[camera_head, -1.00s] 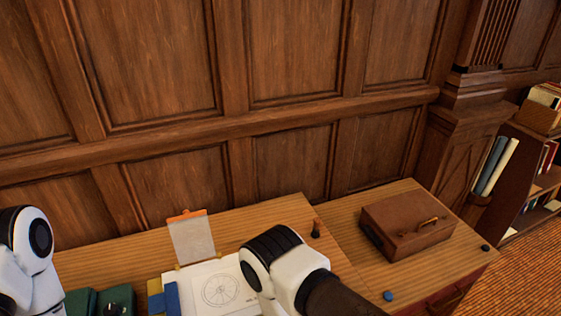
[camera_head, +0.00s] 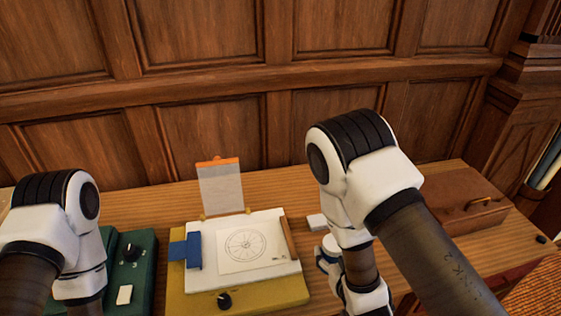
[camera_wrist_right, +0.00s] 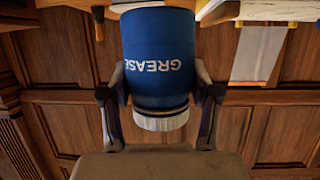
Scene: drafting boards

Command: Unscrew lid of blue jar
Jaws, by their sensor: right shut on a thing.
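The blue jar (camera_wrist_right: 160,62) fills the middle of the right wrist view, which is upside down. It bears the inverted word GREASE and has a whitish ribbed lid (camera_wrist_right: 160,120) at the end near my palm. My right gripper (camera_wrist_right: 160,85) is shut on the jar, one finger on each side close to the lid end. The lid looks seated on the jar. In the head view my right arm covers most of this spot; only a little white and blue shows left of the wrist. My left arm is at the left, its gripper out of view.
A yellow board (camera_head: 190,304) with a wheel drawing (camera_head: 250,247) lies in the middle, a clipboard (camera_head: 222,190) behind it. A green box (camera_head: 145,255) with a knob stands left, partly behind my left arm. A brown case (camera_head: 455,205) sits right. The panelled wall closes the back.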

